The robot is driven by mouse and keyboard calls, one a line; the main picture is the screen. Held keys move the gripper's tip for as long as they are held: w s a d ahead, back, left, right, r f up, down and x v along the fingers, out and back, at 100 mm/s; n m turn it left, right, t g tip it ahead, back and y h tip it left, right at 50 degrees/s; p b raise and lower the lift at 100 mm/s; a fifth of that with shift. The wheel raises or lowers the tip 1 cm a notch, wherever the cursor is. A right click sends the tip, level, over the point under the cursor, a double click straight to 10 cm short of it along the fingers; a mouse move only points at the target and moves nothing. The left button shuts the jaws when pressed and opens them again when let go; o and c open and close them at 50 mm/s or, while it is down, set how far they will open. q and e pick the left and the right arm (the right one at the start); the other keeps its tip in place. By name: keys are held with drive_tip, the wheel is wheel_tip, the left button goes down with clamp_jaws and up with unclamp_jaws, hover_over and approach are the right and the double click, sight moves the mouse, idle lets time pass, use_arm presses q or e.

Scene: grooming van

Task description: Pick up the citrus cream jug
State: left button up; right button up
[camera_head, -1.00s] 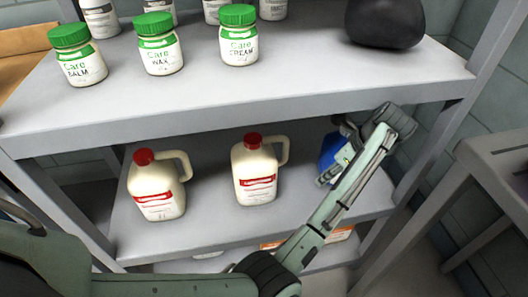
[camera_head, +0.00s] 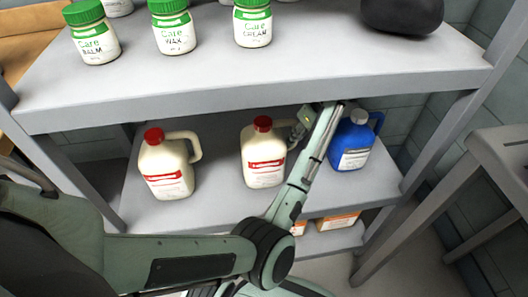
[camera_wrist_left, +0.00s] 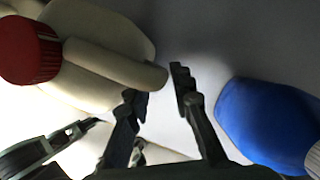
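Two cream-coloured jugs with red caps and red-banded labels stand upright on the middle shelf: a left one (camera_head: 167,166) and a right one (camera_head: 262,160). Their label text is too small to read, so I cannot tell which is citrus. My left gripper (camera_head: 299,127) is at the handle side of the right jug, partly hidden by my forearm. In the left wrist view, the gripper (camera_wrist_left: 158,88) has its fingers apart with nothing gripped. A cream jug's handle (camera_wrist_left: 115,65) and red cap (camera_wrist_left: 28,50) are close by on the left. My right gripper is out of view.
A blue jug (camera_head: 355,145) stands just right of my left forearm; it also shows in the left wrist view (camera_wrist_left: 265,125). The upper shelf (camera_head: 215,85) overhangs and holds green-lidded jars (camera_head: 174,28) and a dark rounded object (camera_head: 402,14). Orange-labelled boxes (camera_head: 338,221) sit below.

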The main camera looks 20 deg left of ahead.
use_arm(q)
drive_tip(key=shift+f, duration=0.4)
drive_tip(key=shift+c, duration=0.6)
clamp_jaws()
drive_tip(key=shift+r, duration=0.1)
